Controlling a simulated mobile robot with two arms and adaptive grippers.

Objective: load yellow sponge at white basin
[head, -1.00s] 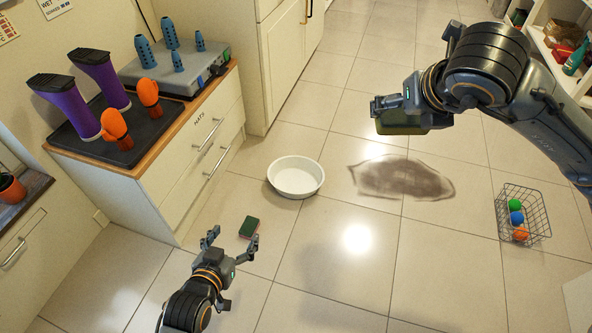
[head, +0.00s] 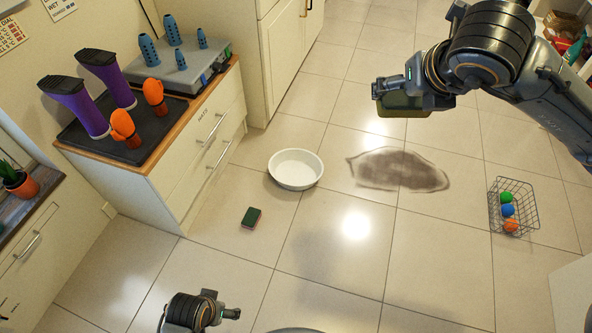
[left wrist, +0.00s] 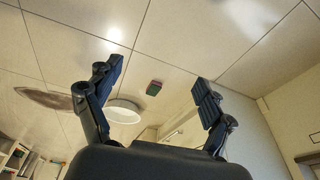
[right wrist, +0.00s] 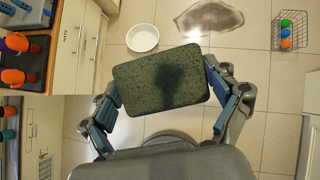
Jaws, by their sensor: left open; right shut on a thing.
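The white basin (head: 295,169) stands on the tiled floor and looks empty. It also shows in the left wrist view (left wrist: 122,112) and the right wrist view (right wrist: 142,38). My right gripper (head: 380,97) is shut on a sponge (head: 404,106), held high above the floor, right of the basin in the picture. Its dark green speckled face (right wrist: 160,80) fills the middle of the right wrist view; its side looks olive-yellow. My left gripper (left wrist: 153,88) is open and empty, low in the head view (head: 225,303).
Another sponge, dark green with a reddish edge (head: 251,218), lies on the floor near the basin. A dark stain (head: 397,170) marks the floor to the right. A wire basket (head: 513,205) holds coloured balls. A drawer cabinet (head: 200,150) with boots and gloves stands left.

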